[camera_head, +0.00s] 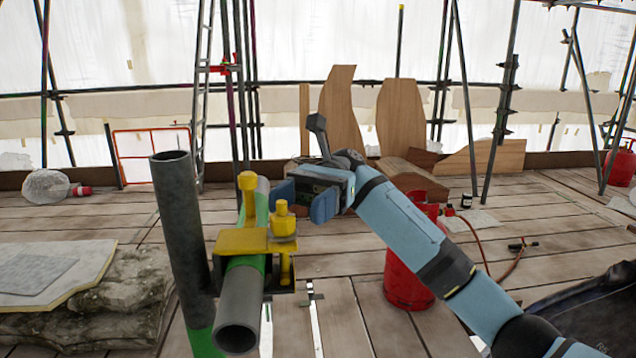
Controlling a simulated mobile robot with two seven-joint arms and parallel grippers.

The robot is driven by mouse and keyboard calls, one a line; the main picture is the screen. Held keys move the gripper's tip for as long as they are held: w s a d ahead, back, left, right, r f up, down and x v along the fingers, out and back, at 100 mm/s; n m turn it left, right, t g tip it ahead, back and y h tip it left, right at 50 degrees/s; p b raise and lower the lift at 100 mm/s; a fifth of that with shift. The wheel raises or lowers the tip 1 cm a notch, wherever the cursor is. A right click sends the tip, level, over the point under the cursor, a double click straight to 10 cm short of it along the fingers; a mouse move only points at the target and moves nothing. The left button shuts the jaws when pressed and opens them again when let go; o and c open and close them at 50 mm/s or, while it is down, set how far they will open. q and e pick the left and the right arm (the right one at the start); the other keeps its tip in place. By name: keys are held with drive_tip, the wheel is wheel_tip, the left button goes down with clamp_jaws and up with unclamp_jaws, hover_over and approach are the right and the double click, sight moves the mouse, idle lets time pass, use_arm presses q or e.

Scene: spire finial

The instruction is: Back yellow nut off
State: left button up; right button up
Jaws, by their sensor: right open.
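A yellow clamp (240,241) sits across a grey tube with a green band (240,315), whose open end points toward me. On the clamp stand two yellow fittings: a stepped, nut-like one (283,222) at the right and a taller bolt-like one (247,190) at the left. I cannot tell for sure which is the yellow nut. My right gripper (304,202) is open, its blue fingers apart, just behind and above the nut-like fitting. No grip on it shows, and I cannot tell whether they touch. My left gripper is out of view.
A dark upright tube (178,215) stands close left of the clamp. A red gas cylinder (405,275) stands behind my right arm. Stone and an insulation board (50,270) lie at left. Shaped wooden panels (400,120) lean at the back; planks lie between.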

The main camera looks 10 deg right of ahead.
use_arm(q)
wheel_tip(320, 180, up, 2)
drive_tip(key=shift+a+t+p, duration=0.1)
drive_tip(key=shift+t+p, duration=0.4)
drive_tip(key=shift+p, duration=0.05)
use_arm(e)
drive_tip(key=v, duration=0.7)
drive_tip(key=shift+w+d, duration=0.15)
drive_tip(key=shift+w, duration=0.05)
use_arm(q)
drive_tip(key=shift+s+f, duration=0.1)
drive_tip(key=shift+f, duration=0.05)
